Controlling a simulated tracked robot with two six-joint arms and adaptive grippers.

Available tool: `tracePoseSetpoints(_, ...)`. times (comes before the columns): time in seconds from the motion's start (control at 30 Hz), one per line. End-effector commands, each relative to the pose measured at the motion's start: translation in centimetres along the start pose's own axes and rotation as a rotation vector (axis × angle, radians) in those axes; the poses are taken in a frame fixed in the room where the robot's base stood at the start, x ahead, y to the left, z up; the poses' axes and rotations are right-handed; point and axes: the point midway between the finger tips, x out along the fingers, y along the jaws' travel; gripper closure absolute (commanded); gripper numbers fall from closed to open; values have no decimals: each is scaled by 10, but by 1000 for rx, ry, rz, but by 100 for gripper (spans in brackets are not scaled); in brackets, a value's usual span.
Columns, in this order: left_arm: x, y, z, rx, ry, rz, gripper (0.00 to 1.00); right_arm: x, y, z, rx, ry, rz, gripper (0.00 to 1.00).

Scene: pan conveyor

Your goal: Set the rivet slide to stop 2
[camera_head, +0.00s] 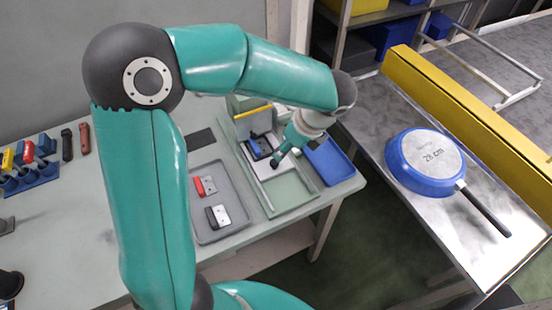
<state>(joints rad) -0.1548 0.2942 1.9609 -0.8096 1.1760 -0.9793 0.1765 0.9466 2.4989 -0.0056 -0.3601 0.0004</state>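A rivet press-like fixture (240,104) with a yellow bar stands on the worktable in the middle of the head view. A dark frame with a blue part (259,147) sits below the bar, on a pale plate that looks like the slide. My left gripper (276,161) points down at the right edge of this part, its dark tip at or just above the plate. Its fingers are small and overlap here, so I cannot tell whether they are open or touch the slide. Any stop marks are too small to read. My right gripper is not in view.
A grey tray (212,232) holds a red-ended and a black-ended piece. A blue tray (330,163) lies right of the fixture. Colored handled items stand in a blue rack (32,178) at left. A blue pan (428,160) lies upside down on the metal conveyor (440,228).

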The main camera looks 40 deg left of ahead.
Motion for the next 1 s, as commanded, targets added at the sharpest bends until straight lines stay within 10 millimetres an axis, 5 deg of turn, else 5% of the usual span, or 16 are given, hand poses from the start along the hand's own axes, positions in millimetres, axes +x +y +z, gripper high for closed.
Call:
tracePoseSetpoints(0.4, 79, 1, 0, -1, 0, 4, 50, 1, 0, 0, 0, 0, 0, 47)
tracePoseSetpoints(0.87, 93, 0, 0, -1, 2, 0, 50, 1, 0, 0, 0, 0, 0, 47)
tracePoseSetpoints(1.0, 93, 0, 0, -1, 1, 0, 68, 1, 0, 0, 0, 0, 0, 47)
